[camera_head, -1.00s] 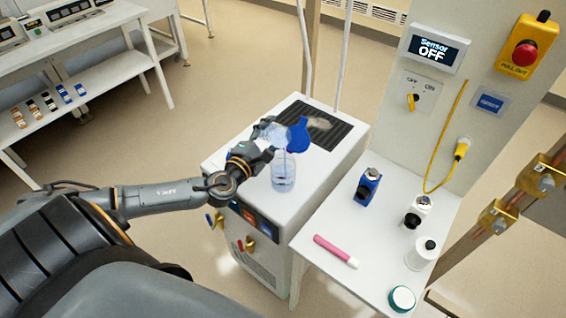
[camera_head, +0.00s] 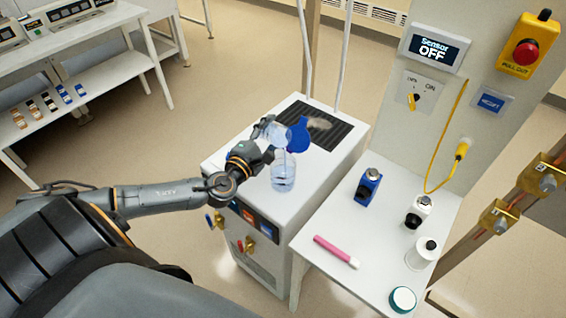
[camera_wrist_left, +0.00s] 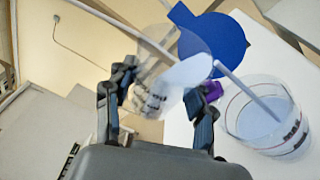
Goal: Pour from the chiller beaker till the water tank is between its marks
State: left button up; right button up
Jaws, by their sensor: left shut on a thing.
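My left gripper (camera_head: 262,147) is shut on a clear beaker (camera_head: 272,132) and holds it tilted above the chiller (camera_head: 235,165). In the left wrist view the beaker (camera_wrist_left: 160,75) sits between both fingers, with dark marks on its wall. A pale stream runs from it into a clear round vessel, which seems to be the water tank (camera_head: 284,180), standing on the chiller top. The tank also shows in the left wrist view (camera_wrist_left: 262,122), with water in it, a red line near the rim and dark marks. I cannot tell the exact level against the marks. My right gripper is not in view.
A blue round lid-like piece (camera_head: 299,135) is beside the beaker. A white side table (camera_head: 335,225) holds a blue bottle (camera_head: 368,187), a pink marker (camera_head: 336,251), a white spool (camera_head: 422,254) and a round tin (camera_head: 402,299). The panel display (camera_head: 434,48) reads Sensor OFF.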

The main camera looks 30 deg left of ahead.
pick_arm(q)
jog(key=shift+r, duration=0.15)
dwell(0.5)
jog(key=shift+r+m+t, duration=0.3)
jog(key=shift+r+m, duration=0.05)
jog(key=shift+m, duration=0.45)
dwell(1.6)
